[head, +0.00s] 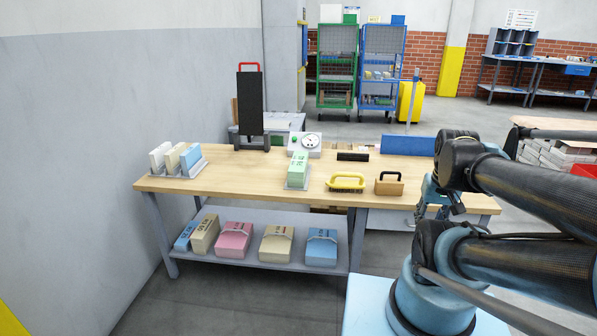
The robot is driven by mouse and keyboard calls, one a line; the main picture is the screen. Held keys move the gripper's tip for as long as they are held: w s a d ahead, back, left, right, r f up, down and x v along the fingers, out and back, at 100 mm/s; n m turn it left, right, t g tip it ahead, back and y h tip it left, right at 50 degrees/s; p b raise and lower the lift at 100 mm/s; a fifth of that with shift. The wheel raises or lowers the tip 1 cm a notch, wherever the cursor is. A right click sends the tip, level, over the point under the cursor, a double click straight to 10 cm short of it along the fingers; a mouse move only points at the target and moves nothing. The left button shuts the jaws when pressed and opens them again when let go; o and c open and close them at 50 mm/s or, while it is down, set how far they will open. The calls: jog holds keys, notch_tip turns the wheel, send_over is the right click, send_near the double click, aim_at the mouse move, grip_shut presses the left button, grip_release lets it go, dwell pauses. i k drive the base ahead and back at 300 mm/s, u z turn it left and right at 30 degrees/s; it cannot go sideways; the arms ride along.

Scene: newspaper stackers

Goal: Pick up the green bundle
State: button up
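The green bundle (299,166) stands on the wooden-topped table, upright and slightly tilted in a small grey metal holder (297,186). Dark print shows on its top. It stands just in front of a white device with a round dial (311,143). My gripper (440,208) is at the right end of the table, small and partly hidden by my own arm. It is well to the right of the green bundle and apart from it. I cannot make out its fingers or whether they are open.
A yellow-handled brush (346,182) and a wooden block with black handle (389,184) lie between bundle and gripper. A holder with white, cream and blue bundles (175,159) stands left. More bundles (234,239) lie on the lower shelf. Table front is clear.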

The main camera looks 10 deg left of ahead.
aim_at(297, 172)
jog(key=i, duration=1)
